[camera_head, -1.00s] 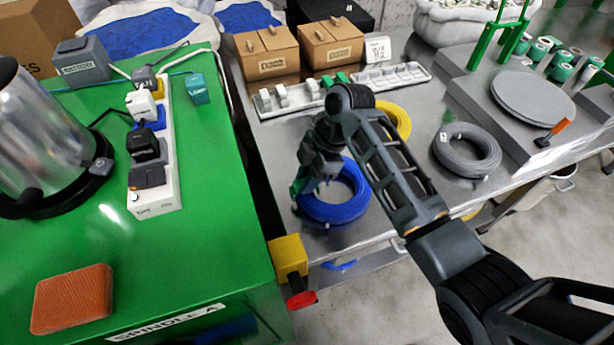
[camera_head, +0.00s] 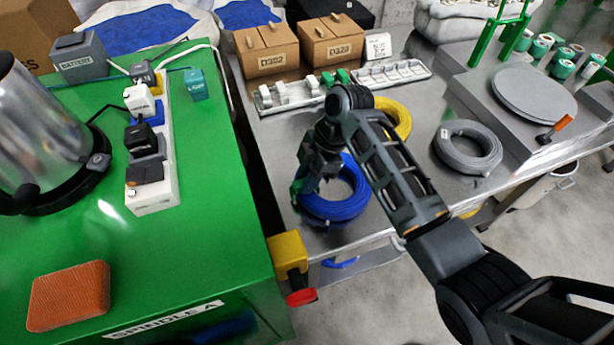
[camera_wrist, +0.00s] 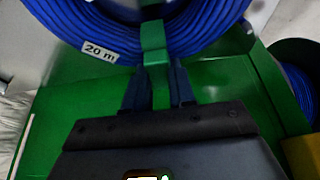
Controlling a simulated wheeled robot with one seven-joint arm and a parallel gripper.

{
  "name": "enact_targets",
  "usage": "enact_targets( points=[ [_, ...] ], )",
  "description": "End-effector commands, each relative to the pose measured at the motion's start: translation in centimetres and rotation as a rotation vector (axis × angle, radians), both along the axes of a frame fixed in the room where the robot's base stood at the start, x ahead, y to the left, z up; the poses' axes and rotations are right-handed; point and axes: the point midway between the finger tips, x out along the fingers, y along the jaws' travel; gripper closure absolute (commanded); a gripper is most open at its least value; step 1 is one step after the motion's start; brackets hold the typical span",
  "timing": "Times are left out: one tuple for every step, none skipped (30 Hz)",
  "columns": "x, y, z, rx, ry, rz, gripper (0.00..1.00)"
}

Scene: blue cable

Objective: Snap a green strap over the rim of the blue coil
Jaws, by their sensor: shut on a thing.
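The blue coil (camera_head: 345,203) lies flat near the left front of the steel table, partly hidden by my arm. It also shows at the top of the wrist view (camera_wrist: 100,30), with a white "20 m" label. My gripper (camera_head: 303,184) is at the coil's left side. In the wrist view its fingers (camera_wrist: 159,85) are shut on a green strap (camera_wrist: 153,40). The strap's upper part lies across the coil's rim, and its lower part runs down between the fingers. I cannot tell whether it is snapped on. Other green straps (camera_head: 335,77) sit in a white rack.
A grey coil (camera_head: 467,148) and a yellow coil (camera_head: 398,112) lie right of my arm. The green bench (camera_head: 220,250) stands close on the left, with a yellow box (camera_head: 287,252) and red knob at its corner. Cardboard boxes (camera_head: 265,52) stand behind.

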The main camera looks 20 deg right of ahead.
Motion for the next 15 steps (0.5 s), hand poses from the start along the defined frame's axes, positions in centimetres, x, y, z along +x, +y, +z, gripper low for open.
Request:
enact_targets(
  points=[
    [0.0,0.0,-0.01,0.0,0.0,0.0,1.0],
    [0.0,0.0,-0.02,0.0,0.0,0.0,1.0],
    [0.0,0.01,-0.04,0.0,0.0,0.0,1.0],
    [0.0,0.0,-0.06,0.0,0.0,0.0,1.0],
    [0.0,0.0,-0.09,0.0,0.0,0.0,1.0],
    [0.0,0.01,-0.12,0.0,0.0,0.0,1.0],
    [0.0,0.0,-0.14,0.0,0.0,0.0,1.0],
    [0.0,0.0,-0.16,0.0,0.0,0.0,1.0],
    [0.0,0.0,-0.18,0.0,0.0,0.0,1.0],
    [0.0,0.0,-0.22,0.0,0.0,0.0,1.0],
    [0.0,0.0,-0.24,0.0,0.0,0.0,1.0],
    [0.0,0.0,-0.26,0.0,0.0,0.0,1.0],
    [0.0,0.01,-0.28,0.0,0.0,0.0,1.0],
    [0.0,0.01,-0.3,0.0,0.0,0.0,1.0],
    [0.0,0.0,-0.34,0.0,0.0,0.0,1.0]
  ],
)
